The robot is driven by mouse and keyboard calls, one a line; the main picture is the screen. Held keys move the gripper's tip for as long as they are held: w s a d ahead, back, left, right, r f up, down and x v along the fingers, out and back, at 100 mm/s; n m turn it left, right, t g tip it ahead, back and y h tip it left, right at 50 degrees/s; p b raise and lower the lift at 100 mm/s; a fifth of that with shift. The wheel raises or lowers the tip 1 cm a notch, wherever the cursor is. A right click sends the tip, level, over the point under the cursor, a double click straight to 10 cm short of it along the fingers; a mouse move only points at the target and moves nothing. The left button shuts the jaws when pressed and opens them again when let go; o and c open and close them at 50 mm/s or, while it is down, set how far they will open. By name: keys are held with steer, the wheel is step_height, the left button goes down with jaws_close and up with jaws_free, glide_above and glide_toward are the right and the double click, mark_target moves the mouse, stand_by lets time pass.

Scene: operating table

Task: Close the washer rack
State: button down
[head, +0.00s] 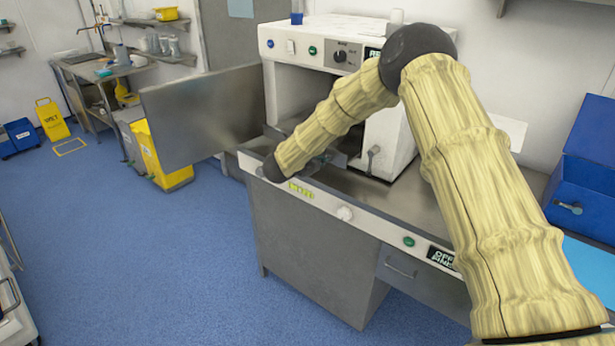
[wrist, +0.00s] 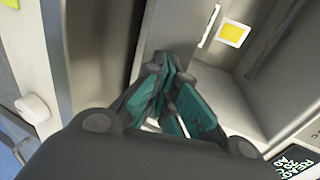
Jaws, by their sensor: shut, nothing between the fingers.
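The white washer (head: 320,45) stands on a steel counter in the head view. Its steel door (head: 205,112) is swung open to the left. Its opening is partly hidden behind my arm. I cannot clearly make out the rack; a grey metal part (head: 337,160) shows low at the opening, beside my gripper. My gripper is mostly hidden by my arm in the head view. In the wrist view my gripper (wrist: 172,65) is shut and empty, its teal finger pads together, close to grey panels of the washer. I cannot tell whether it touches them.
The steel counter (head: 410,200) has a front strip with knobs and buttons. A lever (head: 372,155) stands right of the opening. A blue box (head: 585,165) is at the far right. A yellow bin (head: 160,155) stands left behind the door.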

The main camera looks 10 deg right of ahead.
mark_target(345, 144)
steer(key=w+d+b, duration=0.1)
steer(key=w+d, duration=0.1)
steer(key=d, duration=0.1)
steer(key=w+d+b, duration=0.1)
steer(key=w+d, duration=0.1)
steer(key=w+d+b, duration=0.1)
steer(key=w+d, duration=0.1)
steer(key=d, duration=0.1)
steer(key=shift+w+d+f, duration=0.15)
steer(key=shift+w+d, duration=0.2)
steer(key=shift+w+d+b, duration=0.4)
steer(key=shift+w+d, duration=0.1)
steer(key=shift+d, duration=0.1)
steer(key=shift+r, duration=0.25)
steer(key=shift+d, duration=0.1)
